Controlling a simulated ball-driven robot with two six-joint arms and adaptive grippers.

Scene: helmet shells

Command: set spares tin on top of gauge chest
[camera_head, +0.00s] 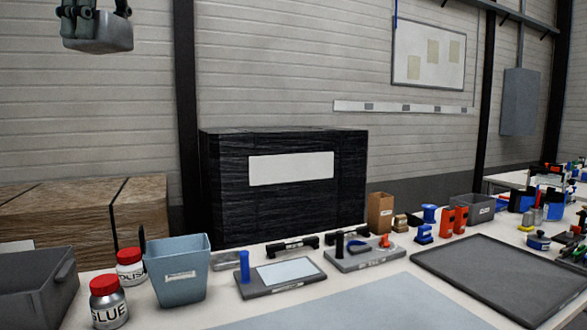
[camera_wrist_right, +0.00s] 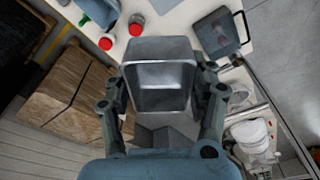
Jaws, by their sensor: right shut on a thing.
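My right gripper (camera_head: 95,15) hangs high at the top left of the head view, in front of the wall. It is shut on a grey metal tin, the spares tin (camera_head: 100,38), well above the bench. In the right wrist view the gripper (camera_wrist_right: 160,88) has one finger on each side of the same tin (camera_wrist_right: 158,52), whose hollow inside shows. I cannot pick out the gauge chest for sure in either view. My left gripper is not in view.
A dark grey open bin (camera_head: 28,292) stands at the left, beside white GLUE (camera_head: 108,304) and POLISH (camera_head: 130,268) jars and a blue-grey bin (camera_head: 178,275). A flat dark tray (camera_head: 500,278) lies at the right. Black wrapped stack (camera_head: 285,205) and brown wrapped stack (camera_head: 95,210) stand behind.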

